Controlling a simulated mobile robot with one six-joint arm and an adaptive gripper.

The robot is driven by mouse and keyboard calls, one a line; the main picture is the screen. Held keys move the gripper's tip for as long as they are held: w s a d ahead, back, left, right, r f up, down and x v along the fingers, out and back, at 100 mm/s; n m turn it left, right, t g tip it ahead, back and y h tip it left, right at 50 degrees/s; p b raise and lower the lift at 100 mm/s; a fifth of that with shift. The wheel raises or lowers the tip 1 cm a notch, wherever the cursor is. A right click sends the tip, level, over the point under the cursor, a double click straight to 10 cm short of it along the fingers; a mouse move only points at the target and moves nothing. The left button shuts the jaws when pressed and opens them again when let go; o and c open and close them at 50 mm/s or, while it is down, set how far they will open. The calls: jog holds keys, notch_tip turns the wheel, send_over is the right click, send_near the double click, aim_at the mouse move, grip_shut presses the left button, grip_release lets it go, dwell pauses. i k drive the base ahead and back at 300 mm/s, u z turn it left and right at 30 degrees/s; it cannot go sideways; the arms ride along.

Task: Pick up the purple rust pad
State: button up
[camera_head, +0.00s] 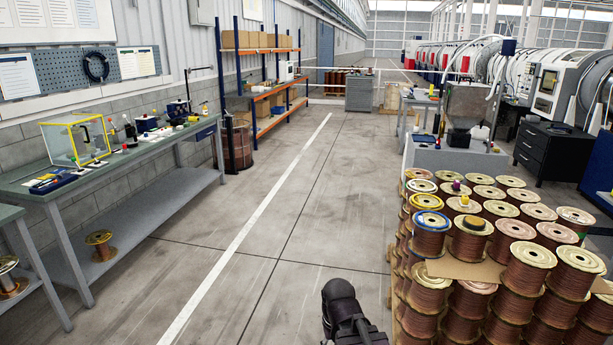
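A small purple object (456,185) sits on top of a copper wire spool in the stacked spools at the right. It is too small to tell for certain that it is the rust pad. A small yellow object (464,200) is close to it on a neighbouring spool. A black part of my arm (342,308) rises into the bottom middle of the view, to the left of the stack and well apart from the purple object. No fingertips can be made out.
The spool stack has a cardboard sheet (462,270) between layers. A workbench (150,152) with tools and a yellow-framed clear box (76,141) stands at the left. The concrete aisle (290,200) between them is clear. A grey machine table (455,160) stands behind the stack.

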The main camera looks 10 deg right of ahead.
aim_at(456, 186)
jog(key=u, duration=0.05)
jog(key=i, duration=5.1)
jog(key=z, duration=0.35)
